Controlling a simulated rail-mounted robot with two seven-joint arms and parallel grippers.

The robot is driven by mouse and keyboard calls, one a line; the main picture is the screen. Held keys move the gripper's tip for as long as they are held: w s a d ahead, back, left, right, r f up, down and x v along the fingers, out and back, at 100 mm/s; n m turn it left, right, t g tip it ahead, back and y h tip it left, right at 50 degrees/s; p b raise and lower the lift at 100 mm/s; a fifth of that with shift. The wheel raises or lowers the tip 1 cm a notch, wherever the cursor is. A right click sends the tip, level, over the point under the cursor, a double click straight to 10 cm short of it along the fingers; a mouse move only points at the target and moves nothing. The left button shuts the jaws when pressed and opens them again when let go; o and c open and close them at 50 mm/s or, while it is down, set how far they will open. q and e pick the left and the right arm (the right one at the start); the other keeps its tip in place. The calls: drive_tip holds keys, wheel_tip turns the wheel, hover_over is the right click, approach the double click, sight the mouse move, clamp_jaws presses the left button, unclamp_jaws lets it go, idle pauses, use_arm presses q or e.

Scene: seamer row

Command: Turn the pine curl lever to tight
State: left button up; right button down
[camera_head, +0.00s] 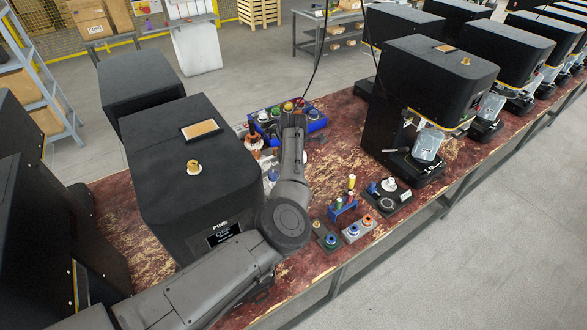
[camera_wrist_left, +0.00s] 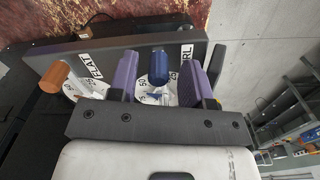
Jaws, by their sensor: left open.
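The pine machine (camera_head: 190,165) is a large black box with a PINE label on its front. In the left wrist view its dark panel (camera_wrist_left: 212,50) carries an orange lever by a FLAT label (camera_wrist_left: 90,65) and a blue lever (camera_wrist_left: 160,68) by a partly covered label ending in RL. Each lever has a white numbered dial at its base. My left gripper (camera_wrist_left: 166,56) is open, its purple fingers on either side of the blue lever. Contact cannot be told. In the head view my left arm hides the gripper and most of the panel. My right gripper is not in view.
A blue rack (camera_head: 318,124) with several coloured pieces stands behind my forearm. Small blocks with rings (camera_head: 357,229) and a dial plate (camera_head: 388,197) sit to the right on the worn red bench (camera_head: 125,225). Another black machine (camera_head: 435,75) stands further right.

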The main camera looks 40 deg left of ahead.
use_arm(q)
wheel_tip(320, 180, up, 14)
drive_tip(key=b, duration=0.2)
drive_tip(key=shift+f, duration=0.15)
idle(0.6)
